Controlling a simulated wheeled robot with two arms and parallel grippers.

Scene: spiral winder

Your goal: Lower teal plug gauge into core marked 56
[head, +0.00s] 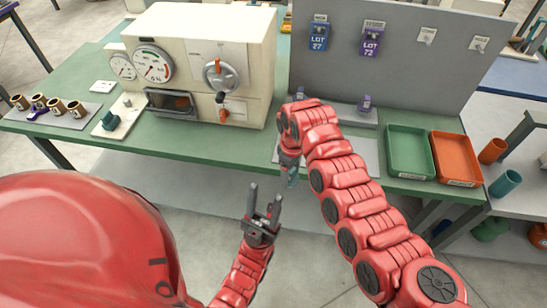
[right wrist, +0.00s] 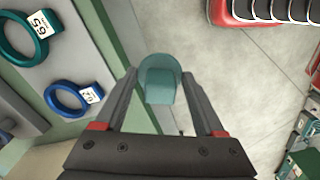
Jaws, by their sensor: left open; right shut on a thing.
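The teal plug gauge (right wrist: 160,80) is between the fingers of my right gripper (right wrist: 160,100). In the head view the gauge (head: 292,177) hangs below my right gripper (head: 290,160), by the front edge of the green table. Several brown cores (head: 57,106) stand on a grey mat at the far left of the table, well away from the gauge. Their marks are too small to read, so I cannot tell which is 56. My left gripper (head: 263,208) is open and empty, in front of the table.
A cream machine (head: 190,50) with dials and a crank stands between the cores and my right arm. A green tray (head: 408,150) and an orange tray (head: 457,158) lie at the right. In the wrist view, a teal ring (right wrist: 30,38) and a blue ring (right wrist: 68,98) carry tags.

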